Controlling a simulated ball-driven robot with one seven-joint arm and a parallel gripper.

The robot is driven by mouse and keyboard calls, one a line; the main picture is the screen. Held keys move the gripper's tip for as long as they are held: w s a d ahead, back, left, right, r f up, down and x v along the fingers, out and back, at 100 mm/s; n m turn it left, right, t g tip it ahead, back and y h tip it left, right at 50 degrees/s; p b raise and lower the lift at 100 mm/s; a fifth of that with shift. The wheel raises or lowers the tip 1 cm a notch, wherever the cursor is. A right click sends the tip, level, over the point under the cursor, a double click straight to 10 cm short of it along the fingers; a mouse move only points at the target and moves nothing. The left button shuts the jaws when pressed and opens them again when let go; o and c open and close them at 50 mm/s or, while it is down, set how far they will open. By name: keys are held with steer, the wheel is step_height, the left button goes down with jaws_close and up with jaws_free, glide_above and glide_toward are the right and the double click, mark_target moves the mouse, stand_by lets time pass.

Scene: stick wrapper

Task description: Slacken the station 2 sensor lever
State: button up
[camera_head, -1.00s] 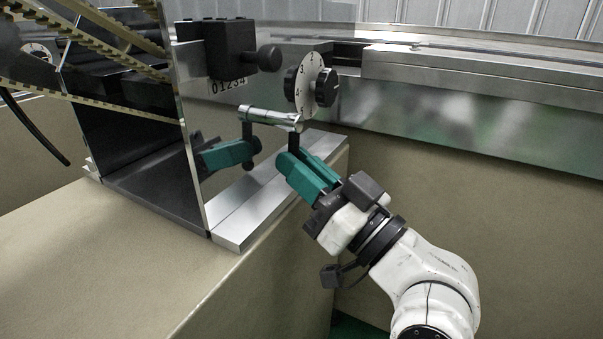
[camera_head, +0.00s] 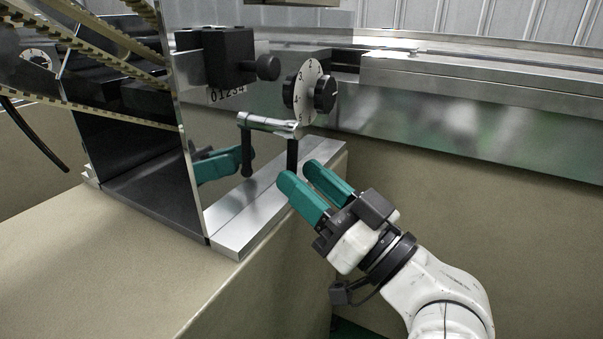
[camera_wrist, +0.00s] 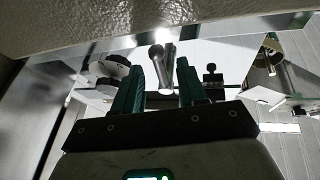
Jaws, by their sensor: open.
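A silver rod clamp (camera_head: 268,122) juts from the polished metal plate, just below the numbered dial. A black lever handle (camera_head: 292,154) hangs nearly straight down from its outer end; the similar handle to its left looks like a reflection in the plate. My gripper (camera_head: 298,172), with teal fingers, is open just in front of and below the lever, and appears clear of it. In the wrist view the fingers (camera_wrist: 159,62) are spread apart, with a silver rod (camera_wrist: 168,68) and a dark round end (camera_wrist: 155,51) seen between them. No station number is readable.
A white dial with a black knob (camera_head: 325,94) sits above the rod. A black block with a side knob (camera_head: 228,55) is at upper left. A metal ledge (camera_head: 240,222) lies below the lever. A long metal rail (camera_head: 470,125) runs behind. Open space lies to the right.

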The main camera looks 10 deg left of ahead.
steer(key=v, duration=0.9)
steer(key=shift+d+f, duration=0.1)
steer(key=s+d+f+m+g+h, duration=0.15)
steer(key=d+f+h, duration=0.25)
steer(key=f, duration=0.5)
steer(key=s+d+f+m+g+h, duration=0.1)
steer(key=s+d+f+m+h, duration=0.15)
steer(key=f, duration=0.75)
steer(key=s+d+f+m+g+h, duration=0.15)
steer(key=d+f+h, duration=0.3)
steer(key=f, duration=0.45)
steer(key=s+d+f+m+g+h, duration=0.2)
steer(key=s+d+f+g+h, duration=0.2)
steer(key=s+d+f, duration=0.4)
steer(key=s+d+f+m+g+h, duration=0.3)
steer(key=s+d+f, duration=0.2)
steer(key=s, duration=0.4)
step_height(320, 180, up, 37)
steer(key=s+p, duration=0.1)
steer(key=p, duration=3.6)
steer(key=shift+s+d+r+h+p, duration=0.15)
steer(key=shift+s+d+h+p, duration=0.15)
steer(key=shift+d+p, duration=0.1)
